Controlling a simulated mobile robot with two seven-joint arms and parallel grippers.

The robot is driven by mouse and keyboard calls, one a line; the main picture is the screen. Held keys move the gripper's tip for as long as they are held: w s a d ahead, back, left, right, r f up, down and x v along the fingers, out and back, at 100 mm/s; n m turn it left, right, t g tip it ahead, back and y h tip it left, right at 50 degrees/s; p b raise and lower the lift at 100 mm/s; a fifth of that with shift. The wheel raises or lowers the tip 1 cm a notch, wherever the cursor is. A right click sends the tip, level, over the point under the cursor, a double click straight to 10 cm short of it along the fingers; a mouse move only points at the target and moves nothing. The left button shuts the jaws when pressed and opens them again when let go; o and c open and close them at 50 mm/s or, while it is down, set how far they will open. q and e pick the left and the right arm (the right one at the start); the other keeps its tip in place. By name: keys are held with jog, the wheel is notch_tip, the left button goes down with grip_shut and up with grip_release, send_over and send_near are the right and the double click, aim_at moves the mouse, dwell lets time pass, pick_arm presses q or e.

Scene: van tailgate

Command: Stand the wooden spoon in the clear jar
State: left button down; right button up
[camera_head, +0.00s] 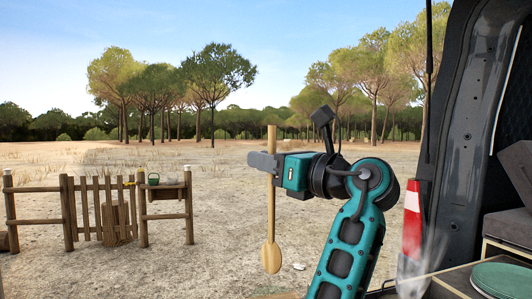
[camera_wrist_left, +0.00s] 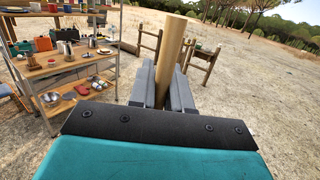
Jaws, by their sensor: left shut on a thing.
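The wooden spoon (camera_head: 271,222) hangs upright in the air, bowl down and handle end up. My left gripper (camera_head: 266,163) is shut on the upper part of its handle. In the left wrist view, the handle (camera_wrist_left: 171,48) rises from between the grey fingers (camera_wrist_left: 165,90), and its lower part is hidden. A faint see-through shape (camera_head: 426,262), which may be the clear jar, shows by the van's edge at lower right, right of the spoon. Its outline is too weak to be sure. My right gripper is not in view.
A red and white cone (camera_head: 412,212) stands at the van's side. A green round item (camera_head: 503,279) lies on the surface at lower right. A wooden fence (camera_head: 110,208) stands at left. A shelf unit (camera_wrist_left: 75,68) with several items shows in the wrist view. Open ground surrounds the spoon.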

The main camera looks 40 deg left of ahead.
pick_arm(q)
jog(key=shift+f+b, duration=2.55)
jog(key=shift+f, duration=2.05)
jog(key=shift+f+b, duration=0.3)
jog(key=shift+f, duration=0.75)
jog(key=c, duration=1)
grip_release()
jog(key=shift+d, duration=0.1)
